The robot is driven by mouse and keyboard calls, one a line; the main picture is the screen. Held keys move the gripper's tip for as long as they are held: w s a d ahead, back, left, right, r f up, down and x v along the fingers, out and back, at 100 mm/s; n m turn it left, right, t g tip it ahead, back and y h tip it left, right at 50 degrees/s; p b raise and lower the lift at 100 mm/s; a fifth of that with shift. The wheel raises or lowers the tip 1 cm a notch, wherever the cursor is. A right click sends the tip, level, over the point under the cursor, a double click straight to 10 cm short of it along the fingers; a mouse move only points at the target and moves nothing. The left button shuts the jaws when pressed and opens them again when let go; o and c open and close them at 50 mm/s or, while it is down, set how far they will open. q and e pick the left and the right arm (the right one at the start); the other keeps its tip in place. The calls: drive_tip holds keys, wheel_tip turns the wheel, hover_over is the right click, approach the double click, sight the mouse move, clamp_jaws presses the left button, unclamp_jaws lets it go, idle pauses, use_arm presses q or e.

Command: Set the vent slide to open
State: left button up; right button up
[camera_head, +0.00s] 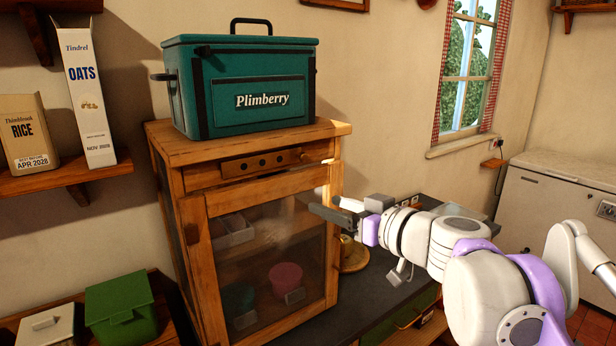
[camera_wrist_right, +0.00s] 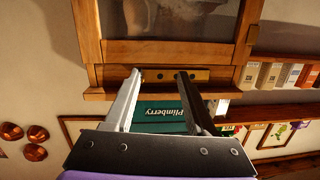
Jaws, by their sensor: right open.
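The vent slide (camera_head: 262,163) is a wooden strip on the rail above the door of a pine cabinet (camera_head: 205,250). Three dark round holes show in it, and a small wooden knob (camera_head: 306,157) sits at its right end. In the right wrist view, which is upside down, the slide (camera_wrist_right: 187,74) shows beyond the fingertips. My right gripper (camera_head: 335,208) is open and empty, in front of the cabinet's right side and lower than the slide. It also shows in the wrist view (camera_wrist_right: 160,80), apart from the slide. My left gripper is not in view.
A teal Plimberry cool box (camera_head: 215,95) stands on the cabinet. The mesh door (camera_head: 270,250) below is shut. A brass item (camera_head: 352,255) stands on the dark counter to the right. Shelves with oats (camera_head: 90,110) and rice (camera_head: 27,140) are at left.

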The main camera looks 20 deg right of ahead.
sight(305, 158)
wheel_tip(305, 158, up, 5)
drive_tip(key=w+d+t, duration=0.2)
drive_tip(key=w+d, duration=0.1)
drive_tip(key=shift+h, duration=0.4)
drive_tip(key=x, duration=0.9)
drive_tip(key=shift+w+a+f, duration=0.2)
drive_tip(key=shift+w+a, duration=0.05)
drive_tip(key=shift+a, duration=0.15)
clamp_jaws()
